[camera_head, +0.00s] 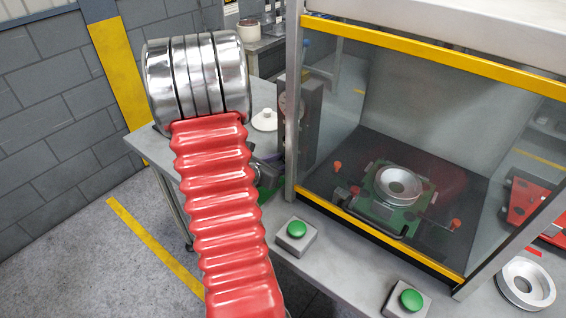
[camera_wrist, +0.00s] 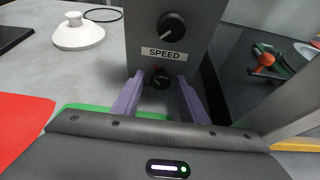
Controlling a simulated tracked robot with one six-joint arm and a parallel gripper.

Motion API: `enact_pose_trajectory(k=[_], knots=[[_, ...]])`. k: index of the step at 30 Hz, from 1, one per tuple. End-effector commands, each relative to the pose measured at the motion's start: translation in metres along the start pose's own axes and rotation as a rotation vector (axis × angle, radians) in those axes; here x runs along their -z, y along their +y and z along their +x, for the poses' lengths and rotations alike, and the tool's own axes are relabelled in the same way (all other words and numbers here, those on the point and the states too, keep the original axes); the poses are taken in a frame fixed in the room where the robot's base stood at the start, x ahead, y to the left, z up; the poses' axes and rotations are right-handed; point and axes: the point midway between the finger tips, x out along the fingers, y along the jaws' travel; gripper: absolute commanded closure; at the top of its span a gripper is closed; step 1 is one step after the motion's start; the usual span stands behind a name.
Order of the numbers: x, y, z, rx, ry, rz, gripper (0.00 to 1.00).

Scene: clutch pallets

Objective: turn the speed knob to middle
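A grey control box (camera_wrist: 200,50) with a SPEED label (camera_wrist: 164,53) stands ahead in the wrist view. A black knob (camera_wrist: 172,25) sits above the label, its white mark toward the lower left. A second, smaller black knob (camera_wrist: 160,82) sits below the label. I cannot tell from the label alone which knob is the speed knob. My gripper (camera_wrist: 159,77) is open, its purple fingers on either side of the lower knob; contact is unclear. In the head view, the box (camera_head: 309,120) stands beside the glass enclosure, and my red arm sleeve hides most of my gripper (camera_head: 275,160).
A white lidded piece (camera_wrist: 78,32) and a black ring (camera_wrist: 103,15) lie on the table left of the box. The glass enclosure (camera_head: 380,50) stands right of it. Two green buttons (camera_head: 297,229) (camera_head: 411,299) are at the front. A metal ring (camera_head: 526,284) lies at right.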

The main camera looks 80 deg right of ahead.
Motion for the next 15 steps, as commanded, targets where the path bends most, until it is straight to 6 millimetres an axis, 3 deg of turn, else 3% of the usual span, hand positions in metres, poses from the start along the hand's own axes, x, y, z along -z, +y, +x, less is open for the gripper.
enact_pose_trajectory(k=[10,15], knots=[[0.000,0.000,-0.001,0.001,0.000,0.000,0.57],[0.000,0.001,-0.013,-0.001,-0.001,0.000,0.57]])
